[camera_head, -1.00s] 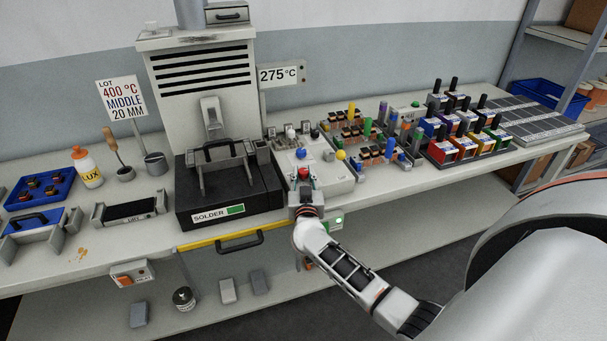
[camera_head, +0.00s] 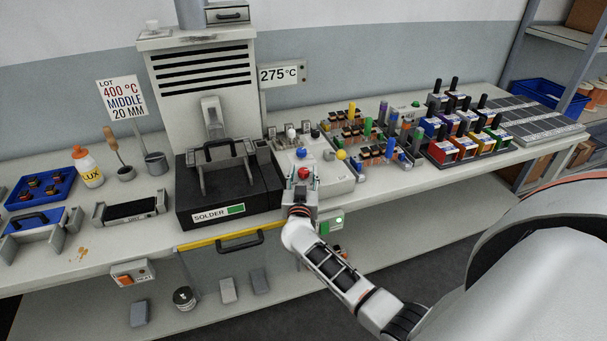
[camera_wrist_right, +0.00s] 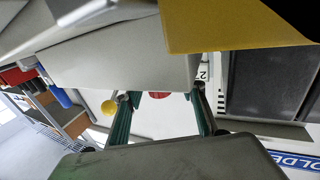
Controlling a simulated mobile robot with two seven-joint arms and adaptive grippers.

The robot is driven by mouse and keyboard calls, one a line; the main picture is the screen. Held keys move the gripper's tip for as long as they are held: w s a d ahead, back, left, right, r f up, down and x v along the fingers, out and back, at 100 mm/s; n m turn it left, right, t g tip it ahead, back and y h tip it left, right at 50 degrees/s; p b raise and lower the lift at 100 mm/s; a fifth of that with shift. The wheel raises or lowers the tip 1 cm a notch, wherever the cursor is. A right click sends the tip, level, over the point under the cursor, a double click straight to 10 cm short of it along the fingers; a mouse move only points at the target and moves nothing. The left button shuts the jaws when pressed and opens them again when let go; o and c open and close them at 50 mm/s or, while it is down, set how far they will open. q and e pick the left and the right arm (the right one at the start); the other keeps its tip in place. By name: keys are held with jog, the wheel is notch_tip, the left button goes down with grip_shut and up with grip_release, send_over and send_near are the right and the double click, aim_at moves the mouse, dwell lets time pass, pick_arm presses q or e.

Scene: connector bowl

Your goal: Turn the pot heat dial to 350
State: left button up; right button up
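The solder pot (camera_head: 228,205) is a black block labelled SOLDER; a sign (camera_head: 279,76) beside its tower reads 275 °C. Right of it a pale control box (camera_head: 336,181) carries a red knob (camera_head: 304,173), a blue knob (camera_head: 301,153) and a yellow knob (camera_head: 341,155). I cannot tell which is the heat dial; no scale is readable. My right gripper (camera_head: 302,186) is at the box's front edge, close to the red knob. In the right wrist view its green fingers are apart, with the red knob (camera_wrist_right: 159,94) seen between them; contact cannot be told. My left gripper is out of view.
A lot card (camera_head: 122,98) reads 400 °C, MIDDLE, 20 MM. Connector fixtures (camera_head: 350,130) and coloured bins (camera_head: 465,140) stand to the right. A yellow-edged drawer (camera_head: 235,240) with a black handle is below the bench front. A flux bottle (camera_head: 88,168) stands at left.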

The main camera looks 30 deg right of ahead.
jog(key=shift+s, duration=0.15)
jog(key=v, duration=1.1)
jog(key=shift+s+a, duration=0.25)
jog(key=shift+a, duration=0.05)
jog(key=shift+d, duration=0.1)
